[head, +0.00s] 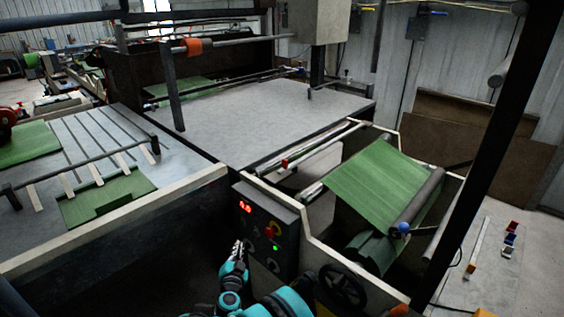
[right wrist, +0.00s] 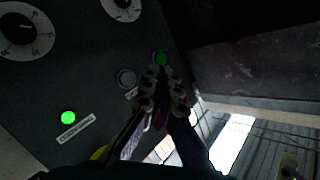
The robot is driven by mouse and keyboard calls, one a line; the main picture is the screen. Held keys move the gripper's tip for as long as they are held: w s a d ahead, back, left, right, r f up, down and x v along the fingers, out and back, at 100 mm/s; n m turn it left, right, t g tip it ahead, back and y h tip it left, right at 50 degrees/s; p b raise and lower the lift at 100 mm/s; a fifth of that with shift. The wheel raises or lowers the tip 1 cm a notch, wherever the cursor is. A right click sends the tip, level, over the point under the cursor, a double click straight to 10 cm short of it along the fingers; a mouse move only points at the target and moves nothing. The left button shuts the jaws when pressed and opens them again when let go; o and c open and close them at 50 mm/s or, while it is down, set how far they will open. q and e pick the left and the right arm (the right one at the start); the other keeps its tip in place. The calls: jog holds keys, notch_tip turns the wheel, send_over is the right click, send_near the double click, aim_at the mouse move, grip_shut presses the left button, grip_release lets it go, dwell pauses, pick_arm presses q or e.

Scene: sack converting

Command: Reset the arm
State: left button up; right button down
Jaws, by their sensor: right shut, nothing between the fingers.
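My right gripper (head: 238,246) is shut and empty at the end of my teal arm, low in the middle of the head view. It is in front of the left part of the dark control panel (head: 257,213). In the right wrist view the closed fingers (right wrist: 163,80) point at the panel face, with their tips just below a dim green button (right wrist: 160,58). I cannot tell whether they touch it. A grey button (right wrist: 126,78) is just left of the fingers. My left gripper is not in view.
The panel carries a red display (head: 245,207), a red knob (head: 270,231) and a lit green lamp (right wrist: 68,117). A roll of green sheet (head: 375,180) and a black handwheel (head: 342,288) are to the right. A pale machine wall (head: 130,215) runs left.

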jog(key=w+d+r+n+t+y, duration=0.1)
jog(key=d+r, duration=0.1)
jog(key=r, duration=0.7)
jog(key=w+d+r+n+t+y, duration=0.1)
jog(key=d+r+n+y, duration=0.15)
jog(key=r, duration=0.55)
jog(key=s+d+r+n+g+y, duration=0.1)
jog(key=s+d+r+n, duration=0.15)
jog(key=d+r, duration=0.2)
jog(key=s+d+r+n+g+y, duration=0.1)
jog(key=s+d+r+g, duration=0.1)
jog(key=s+d+r, duration=0.3)
jog(key=s+d+f+g+h, duration=0.3)
jog(key=s+d+f, duration=0.3)
jog(key=s+d, duration=0.7)
jog(key=s+d+f+m+g+h, duration=0.1)
jog(key=s+d+f+g+h, duration=0.3)
jog(key=s+d, duration=0.9)
notch_tip(320, 180, down, 2)
jog(key=shift+s+d+f+g, duration=0.1)
jog(key=shift+s+d+g, duration=0.15)
jog(key=shift+s+g, duration=0.6)
jog(key=shift+s+t+h, duration=0.25)
